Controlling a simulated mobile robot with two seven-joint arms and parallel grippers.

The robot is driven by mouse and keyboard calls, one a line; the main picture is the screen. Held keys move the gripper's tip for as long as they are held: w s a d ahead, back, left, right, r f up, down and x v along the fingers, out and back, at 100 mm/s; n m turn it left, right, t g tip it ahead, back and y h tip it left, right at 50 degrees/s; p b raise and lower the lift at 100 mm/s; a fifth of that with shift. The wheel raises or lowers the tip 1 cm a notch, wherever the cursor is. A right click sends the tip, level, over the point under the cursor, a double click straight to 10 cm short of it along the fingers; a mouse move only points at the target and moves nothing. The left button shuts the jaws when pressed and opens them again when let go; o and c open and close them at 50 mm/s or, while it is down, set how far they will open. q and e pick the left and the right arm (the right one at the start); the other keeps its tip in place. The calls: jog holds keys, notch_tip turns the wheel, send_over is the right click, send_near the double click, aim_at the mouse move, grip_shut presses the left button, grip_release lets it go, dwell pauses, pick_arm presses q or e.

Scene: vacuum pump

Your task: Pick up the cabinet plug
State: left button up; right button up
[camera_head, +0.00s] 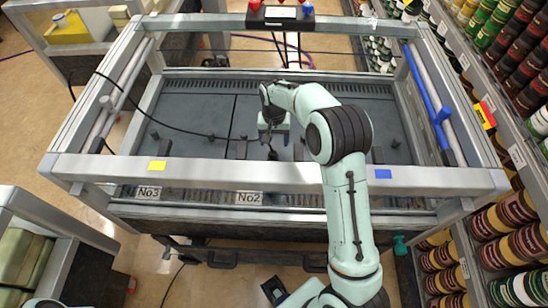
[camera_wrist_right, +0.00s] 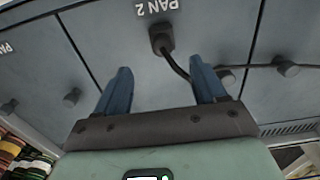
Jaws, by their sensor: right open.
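The cabinet plug (camera_wrist_right: 163,42) is a dark plug seated in the grey panel under the "PAN 2" label in the right wrist view. Its black cable curves away to the right. My right gripper (camera_wrist_right: 163,86) is open, with one blue finger to either side below the plug in the picture; nothing is between the fingers and they look apart from the plug. In the head view my right gripper (camera_head: 271,140) is inside the framed cabinet, above the grey panel; the plug is hard to make out there. My left gripper is not in view.
The cabinet's metal front rail (camera_head: 290,178) crosses under my right arm. A black cable (camera_head: 170,125) runs over the panel from the left. Several dark knobs (camera_wrist_right: 287,66) stick out of the panel. Shelves of cans (camera_head: 510,215) stand close on the right.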

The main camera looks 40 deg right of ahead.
aim_at(273, 152)
notch_tip(273, 152, down, 3)
jog(key=shift+r, duration=0.1)
jog(key=f, duration=0.5)
jog(key=shift+s+a+f, duration=0.1)
jog(key=shift+a, duration=0.25)
jog(key=c, duration=1.1)
